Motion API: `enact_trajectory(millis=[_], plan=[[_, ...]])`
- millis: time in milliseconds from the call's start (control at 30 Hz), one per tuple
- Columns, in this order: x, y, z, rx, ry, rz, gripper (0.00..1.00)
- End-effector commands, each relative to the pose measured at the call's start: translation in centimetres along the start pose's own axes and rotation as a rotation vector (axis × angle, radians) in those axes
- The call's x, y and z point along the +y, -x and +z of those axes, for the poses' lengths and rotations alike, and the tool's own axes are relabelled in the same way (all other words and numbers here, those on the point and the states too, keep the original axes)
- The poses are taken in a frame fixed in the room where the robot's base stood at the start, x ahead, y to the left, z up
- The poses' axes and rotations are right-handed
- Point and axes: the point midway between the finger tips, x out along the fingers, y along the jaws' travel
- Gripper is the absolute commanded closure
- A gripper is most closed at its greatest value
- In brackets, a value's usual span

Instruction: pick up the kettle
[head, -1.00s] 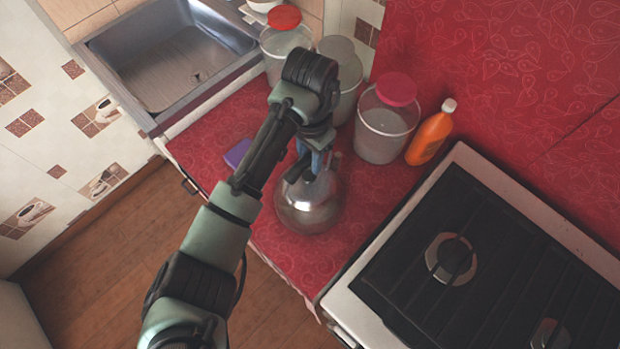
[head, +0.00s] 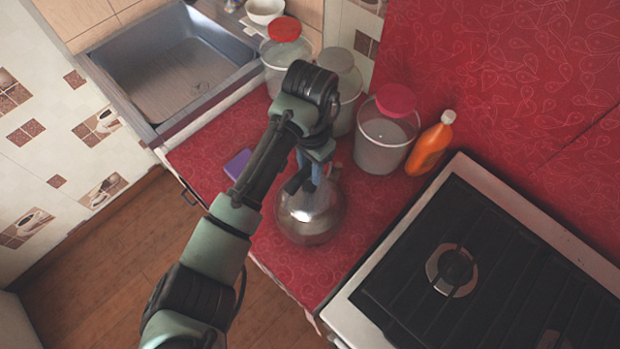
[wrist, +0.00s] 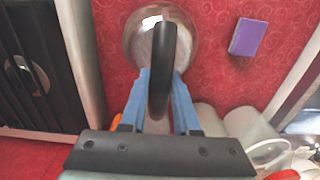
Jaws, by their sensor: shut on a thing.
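The kettle (head: 310,218) is a shiny metal pot with a dark handle, over the red patterned counter in the head view. In the wrist view the kettle (wrist: 133,38) is at the top centre, its black handle (wrist: 161,70) running between the two blue fingers. My gripper (wrist: 160,78) is shut on the handle; it also shows above the kettle in the head view (head: 312,172). My arm hides part of the handle from the head. Whether the kettle's base touches the counter I cannot tell.
A black gas stove (head: 470,270) stands to the right. Behind the kettle are lidded jars (head: 383,140) and an orange bottle (head: 430,146). A purple sponge-like block (head: 238,163) lies to the left. A metal sink (head: 172,75) is at the upper left.

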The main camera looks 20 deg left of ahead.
Motion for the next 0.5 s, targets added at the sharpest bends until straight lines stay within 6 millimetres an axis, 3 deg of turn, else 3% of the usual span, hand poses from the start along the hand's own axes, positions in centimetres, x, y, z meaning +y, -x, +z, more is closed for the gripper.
enact_trajectory(millis=[500], plan=[[-0.1, 2.5, -0.1, 0.004, 0.000, -0.002, 1.00]])
